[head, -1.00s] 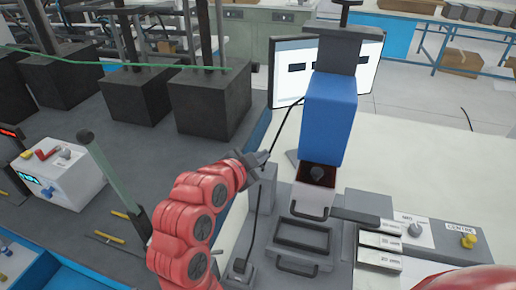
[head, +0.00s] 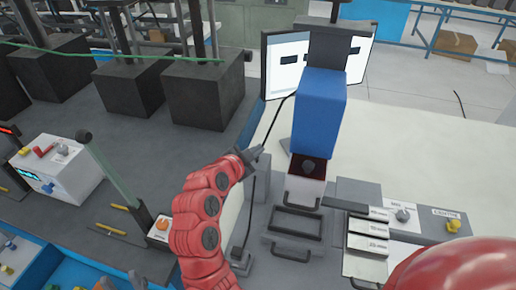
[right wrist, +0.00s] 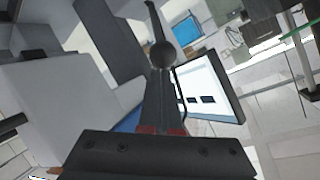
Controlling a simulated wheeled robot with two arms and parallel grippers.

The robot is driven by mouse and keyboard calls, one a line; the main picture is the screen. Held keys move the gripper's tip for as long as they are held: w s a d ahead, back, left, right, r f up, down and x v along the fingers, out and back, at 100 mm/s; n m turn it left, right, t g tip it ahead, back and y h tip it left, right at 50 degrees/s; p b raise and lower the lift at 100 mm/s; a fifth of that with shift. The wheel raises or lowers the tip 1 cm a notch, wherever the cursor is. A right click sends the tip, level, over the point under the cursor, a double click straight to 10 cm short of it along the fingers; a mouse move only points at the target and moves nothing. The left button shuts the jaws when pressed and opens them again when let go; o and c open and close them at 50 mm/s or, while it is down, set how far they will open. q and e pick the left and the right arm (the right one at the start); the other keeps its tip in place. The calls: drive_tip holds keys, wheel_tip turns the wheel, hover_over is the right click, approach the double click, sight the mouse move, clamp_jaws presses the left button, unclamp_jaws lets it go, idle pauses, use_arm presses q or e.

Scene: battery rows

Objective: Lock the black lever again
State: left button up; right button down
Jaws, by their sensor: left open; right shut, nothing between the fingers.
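A black ball knob (right wrist: 163,53) with a dark rod shows in the right wrist view and looks like the black lever. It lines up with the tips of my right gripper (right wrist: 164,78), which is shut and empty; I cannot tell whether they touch. In the head view a dark round knob (head: 309,166) sits below the blue block (head: 319,115) of the machine; I cannot tell if it is the same part. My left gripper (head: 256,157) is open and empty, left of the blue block. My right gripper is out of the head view.
A monitor (head: 284,75) stands behind the blue block. A grey fixture with a handled tray (head: 297,224) lies in front of it, with labelled blocks (head: 368,226) and a yellow knob (head: 453,226) to the right. The pale table (head: 430,140) is clear at the right.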

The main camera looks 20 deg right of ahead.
drive_tip(key=s+a+f+t+b, duration=0.1)
drive_tip(key=b, duration=0.4)
drive_tip(key=shift+a+f+h+b, duration=0.15)
drive_tip(key=shift+h+b, duration=0.2)
drive_tip(key=shift+h, duration=0.05)
